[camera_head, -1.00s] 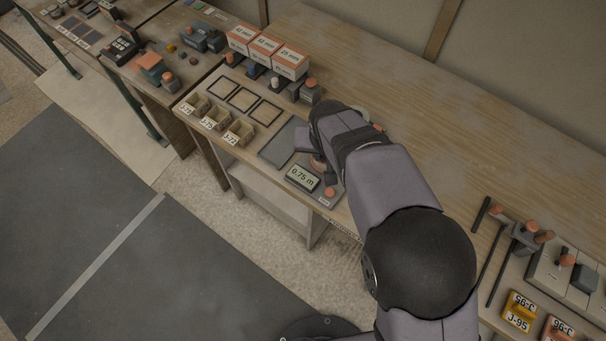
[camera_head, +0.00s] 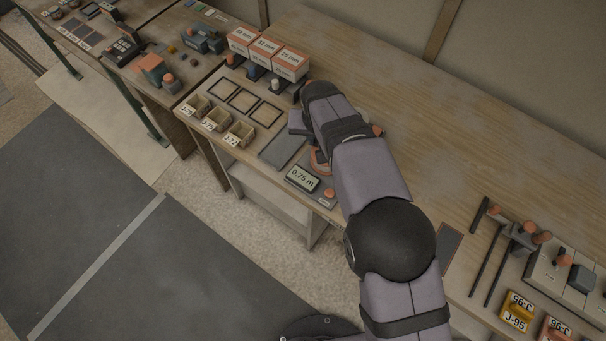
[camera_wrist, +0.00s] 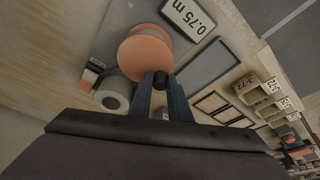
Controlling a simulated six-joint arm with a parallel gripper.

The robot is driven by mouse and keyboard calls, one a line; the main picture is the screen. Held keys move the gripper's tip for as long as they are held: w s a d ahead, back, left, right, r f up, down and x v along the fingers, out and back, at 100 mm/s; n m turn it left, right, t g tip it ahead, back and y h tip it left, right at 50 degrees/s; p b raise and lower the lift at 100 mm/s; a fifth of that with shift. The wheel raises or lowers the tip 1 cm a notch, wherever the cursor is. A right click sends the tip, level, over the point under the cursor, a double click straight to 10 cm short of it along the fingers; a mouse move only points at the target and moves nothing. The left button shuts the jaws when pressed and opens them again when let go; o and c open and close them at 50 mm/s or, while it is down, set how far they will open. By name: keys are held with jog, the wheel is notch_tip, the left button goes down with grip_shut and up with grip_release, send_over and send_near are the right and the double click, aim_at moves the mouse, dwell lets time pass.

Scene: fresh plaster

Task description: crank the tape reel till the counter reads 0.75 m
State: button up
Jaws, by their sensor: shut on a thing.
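The counter (camera_head: 302,179) reads 0.75 m; it also shows in the wrist view (camera_wrist: 188,17) with the same reading. The orange tape reel (camera_head: 318,161) stands just behind it, mostly hidden by my arm in the head view. In the wrist view the round orange reel (camera_wrist: 143,55) lies just beyond my fingertips. My gripper (camera_wrist: 161,88) is shut on the small dark crank knob (camera_wrist: 160,78) at the reel's edge. The fingertips are hidden behind my arm in the head view.
An orange button (camera_head: 329,193) sits beside the counter. A dark flat plate (camera_head: 283,146), three small labelled bins (camera_head: 240,133) and black frames (camera_head: 266,113) lie to the left. Orange-and-white boxes (camera_head: 289,62) stand behind. The bench top at back right is clear.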

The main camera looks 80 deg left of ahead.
jog(key=o, duration=0.7)
jog(key=shift+r, duration=0.1)
jog(key=shift+r+p, duration=2.6)
jog(key=shift+r, duration=1.35)
jog(key=shift+w, duration=0.1)
